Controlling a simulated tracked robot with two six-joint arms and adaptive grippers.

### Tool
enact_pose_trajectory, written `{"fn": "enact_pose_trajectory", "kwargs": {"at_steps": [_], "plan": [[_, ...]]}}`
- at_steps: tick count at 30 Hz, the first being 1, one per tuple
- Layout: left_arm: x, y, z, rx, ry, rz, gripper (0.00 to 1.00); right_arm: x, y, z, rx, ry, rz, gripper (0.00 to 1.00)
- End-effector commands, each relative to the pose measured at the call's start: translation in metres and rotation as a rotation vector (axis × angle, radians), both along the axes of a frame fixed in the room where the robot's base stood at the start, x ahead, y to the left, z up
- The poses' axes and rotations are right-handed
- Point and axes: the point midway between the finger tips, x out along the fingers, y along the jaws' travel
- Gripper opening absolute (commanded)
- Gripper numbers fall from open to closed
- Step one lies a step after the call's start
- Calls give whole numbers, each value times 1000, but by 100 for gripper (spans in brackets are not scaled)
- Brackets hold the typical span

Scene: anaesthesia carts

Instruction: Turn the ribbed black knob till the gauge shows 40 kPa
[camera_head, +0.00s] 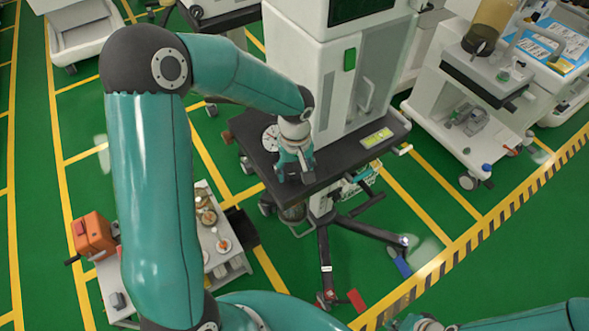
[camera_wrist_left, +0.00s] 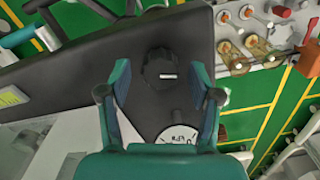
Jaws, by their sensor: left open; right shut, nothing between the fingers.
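The ribbed black knob (camera_wrist_left: 160,72) sits on the dark shelf of the cart and bears a short white mark. In the left wrist view it lies between the open fingers of my left gripper (camera_wrist_left: 162,84), with a gap on each side. The round white gauge (camera_wrist_left: 178,134) is partly hidden by my gripper there. In the head view the gauge (camera_head: 270,138) shows beside my left gripper (camera_head: 294,174), but its reading is too small to tell. The knob is hidden by the gripper in that view. My right gripper (camera_head: 412,323) is partly in view at the bottom edge, shut and empty.
The dark shelf (camera_head: 345,152) carries a tall white cabinet (camera_head: 335,85) and a yellow-green label (camera_head: 376,138). A low white trolley (camera_head: 236,266) with several small items and an orange box (camera_head: 93,236) stand at lower left. Another cart (camera_head: 450,140) stands at right.

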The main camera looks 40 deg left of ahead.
Motion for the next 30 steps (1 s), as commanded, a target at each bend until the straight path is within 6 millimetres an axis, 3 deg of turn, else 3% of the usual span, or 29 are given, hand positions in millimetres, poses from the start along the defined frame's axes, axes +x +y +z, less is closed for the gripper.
{"fn": "enact_pose_trajectory", "kwargs": {"at_steps": [11, 21, 30], "plan": [[0, 0, -5, -1, 0, 0, 62, 0, 0, 0, 0, 0, 0, 0], [0, -1, -5, -1, -1, 0, 5, 0, 0, 0, 0, 0, 0, 0], [0, -1, -5, -1, -2, -25, 4, 0, 0, -2, 0, 0, 0, 0]]}}
